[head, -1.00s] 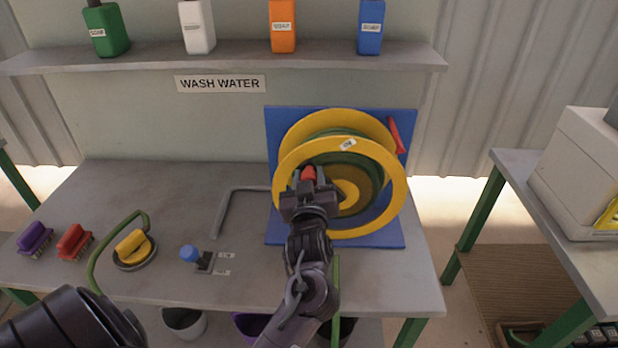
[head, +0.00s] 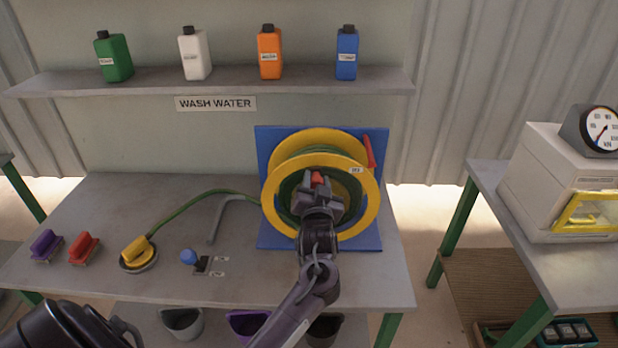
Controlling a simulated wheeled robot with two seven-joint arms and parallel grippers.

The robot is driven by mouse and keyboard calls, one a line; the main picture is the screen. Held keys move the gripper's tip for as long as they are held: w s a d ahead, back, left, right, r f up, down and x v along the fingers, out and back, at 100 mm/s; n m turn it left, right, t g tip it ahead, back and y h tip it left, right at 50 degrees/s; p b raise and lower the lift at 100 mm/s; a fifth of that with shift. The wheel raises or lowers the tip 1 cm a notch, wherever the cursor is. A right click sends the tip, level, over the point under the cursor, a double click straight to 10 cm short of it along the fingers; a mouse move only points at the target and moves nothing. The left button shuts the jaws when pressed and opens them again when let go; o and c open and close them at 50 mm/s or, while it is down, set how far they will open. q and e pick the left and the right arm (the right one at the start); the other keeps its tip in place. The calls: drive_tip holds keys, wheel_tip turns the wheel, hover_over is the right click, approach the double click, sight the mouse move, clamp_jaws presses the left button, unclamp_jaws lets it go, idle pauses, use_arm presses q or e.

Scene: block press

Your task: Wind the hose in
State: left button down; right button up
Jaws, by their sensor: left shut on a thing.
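The yellow hose reel (head: 371,205) stands on a blue backboard (head: 268,235) on the grey bench. Green hose is wound on its drum (head: 290,185). The free green hose (head: 195,200) runs left from the reel across the bench to a round yellow-topped end piece (head: 138,252) lying on the bench. My left gripper (head: 318,183) is in front of the reel, shut on the red crank knob (head: 317,178), and hides part of the drum and hub. My right gripper is not in view.
A red lever (head: 370,152) sits at the backboard's upper right. A blue knob (head: 188,257), red brush (head: 83,248) and purple brush (head: 46,246) are on the bench. Bins (head: 183,322) stand below. A side table (head: 490,195) is at right.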

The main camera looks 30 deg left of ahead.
use_arm(q)
drive_tip(key=shift+w+d+r+m, duration=0.15)
drive_tip(key=shift+m, duration=0.15)
drive_tip(key=shift+w+d+p, duration=0.1)
drive_tip(key=shift+d+p, duration=0.1)
drive_tip(key=shift+p, duration=0.1)
drive_tip(key=shift+w+d+m, duration=0.1)
drive_tip(key=shift+d+m, duration=0.05)
drive_tip(key=shift+m, duration=0.15)
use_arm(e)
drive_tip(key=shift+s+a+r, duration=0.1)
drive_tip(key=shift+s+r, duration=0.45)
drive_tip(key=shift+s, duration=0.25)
use_arm(q)
drive_tip(key=c, duration=1.4)
unclamp_jaws()
drive_tip(key=o, duration=0.4)
drive_tip(key=shift+w+f, duration=0.2)
drive_tip(key=shift+f, duration=0.05)
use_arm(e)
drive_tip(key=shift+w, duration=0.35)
